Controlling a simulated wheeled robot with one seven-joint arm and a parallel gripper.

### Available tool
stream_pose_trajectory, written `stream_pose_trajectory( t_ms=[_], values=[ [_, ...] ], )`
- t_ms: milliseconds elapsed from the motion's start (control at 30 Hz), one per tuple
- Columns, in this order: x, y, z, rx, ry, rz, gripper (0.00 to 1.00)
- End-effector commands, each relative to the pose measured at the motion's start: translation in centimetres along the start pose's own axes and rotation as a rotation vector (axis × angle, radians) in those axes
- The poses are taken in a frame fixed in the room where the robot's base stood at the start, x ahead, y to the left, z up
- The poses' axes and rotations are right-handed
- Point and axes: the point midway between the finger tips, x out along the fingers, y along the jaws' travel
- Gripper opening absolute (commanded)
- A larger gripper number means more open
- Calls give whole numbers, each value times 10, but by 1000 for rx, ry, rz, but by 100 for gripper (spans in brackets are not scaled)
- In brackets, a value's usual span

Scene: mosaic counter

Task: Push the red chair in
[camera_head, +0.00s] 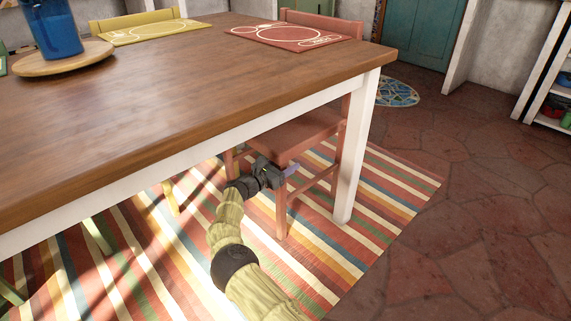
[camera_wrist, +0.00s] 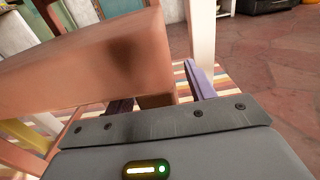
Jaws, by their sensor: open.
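The red chair (camera_head: 303,131) stands at the far side of the table (camera_head: 190,75). Its backrest shows above the far edge, and its seat is partly under the tabletop. My gripper (camera_head: 284,172) reaches in low from the near side, just below the seat, at a front leg of the chair. In the wrist view the seat edge (camera_wrist: 80,75) fills the upper left. The leg (camera_wrist: 157,100) shows between the fingers of my open gripper (camera_wrist: 162,92); I cannot tell whether they touch it.
A white table leg (camera_head: 357,150) stands just right of the chair. A striped rug (camera_head: 385,205) lies beneath. A yellow chair (camera_head: 135,18) is at the far left. Stone floor (camera_head: 470,215) to the right is clear.

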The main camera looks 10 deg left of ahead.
Motion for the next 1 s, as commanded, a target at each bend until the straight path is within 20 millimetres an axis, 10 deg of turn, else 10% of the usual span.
stream_pose_trajectory(
  t_ms=[1000],
  values=[
    [-168,0,0,-2,1,2,54]
  ],
)
